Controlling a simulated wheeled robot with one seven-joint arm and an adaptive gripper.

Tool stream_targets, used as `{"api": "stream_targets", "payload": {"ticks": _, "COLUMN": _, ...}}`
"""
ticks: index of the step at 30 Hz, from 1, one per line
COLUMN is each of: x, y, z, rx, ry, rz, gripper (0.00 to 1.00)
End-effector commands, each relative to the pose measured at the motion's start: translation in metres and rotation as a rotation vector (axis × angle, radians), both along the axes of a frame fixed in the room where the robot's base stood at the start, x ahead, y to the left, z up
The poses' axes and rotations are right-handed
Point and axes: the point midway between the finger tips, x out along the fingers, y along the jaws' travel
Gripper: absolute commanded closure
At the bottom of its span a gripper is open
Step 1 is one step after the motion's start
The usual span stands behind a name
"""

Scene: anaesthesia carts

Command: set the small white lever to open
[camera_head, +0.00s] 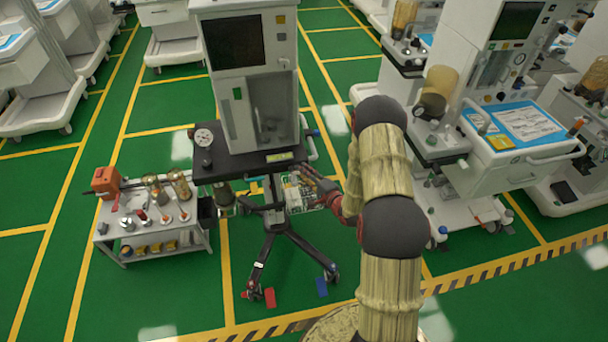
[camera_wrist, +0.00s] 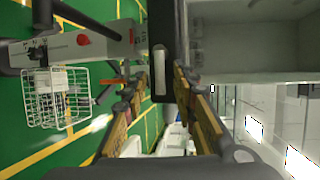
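A small pale, elongated piece (camera_wrist: 160,62), which looks like the white lever, is on the edge of a dark slab (camera_wrist: 164,20) in the wrist view. My gripper (camera_wrist: 157,86) is open there, its two fingers apart with the piece between and just beyond their tips. I see no contact, and I cannot tell the lever's setting. In the head view my gripper (camera_head: 307,181) is beside the front right corner of the black shelf (camera_head: 228,166) of the middle cart (camera_head: 265,105). I cannot make out the lever clearly in that view.
A wire basket (camera_head: 296,194) hangs under the shelf, close to my gripper; it also shows in the wrist view (camera_wrist: 56,98). A low trolley (camera_head: 155,232) with bottles stands left. Another cart (camera_head: 500,165) stands right of my arm. Green floor (camera_head: 180,300) is free in front.

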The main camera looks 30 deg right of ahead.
Motion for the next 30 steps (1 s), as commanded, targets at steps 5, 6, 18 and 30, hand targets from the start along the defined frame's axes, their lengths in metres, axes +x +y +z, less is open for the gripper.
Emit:
{"api": "stream_targets", "payload": {"ticks": 5, "x": -0.0003, "y": 0.0001, "z": 0.0000, "rx": 0.000, "ry": 0.001, "rz": 0.000, "gripper": 0.74}}
{"api": "stream_targets", "payload": {"ticks": 6, "x": -0.0003, "y": 0.0001, "z": 0.0000, "rx": 0.000, "ry": 0.001, "rz": 0.000, "gripper": 0.76}}
{"api": "stream_targets", "payload": {"ticks": 18, "x": -0.0006, "y": 0.0001, "z": -0.0003, "rx": 0.000, "ry": 0.001, "rz": 0.000, "gripper": 0.99}}
{"api": "stream_targets", "payload": {"ticks": 30, "x": -0.0010, "y": 0.0003, "z": -0.0007, "rx": -0.001, "ry": 0.003, "rz": 0.000, "gripper": 1.00}}
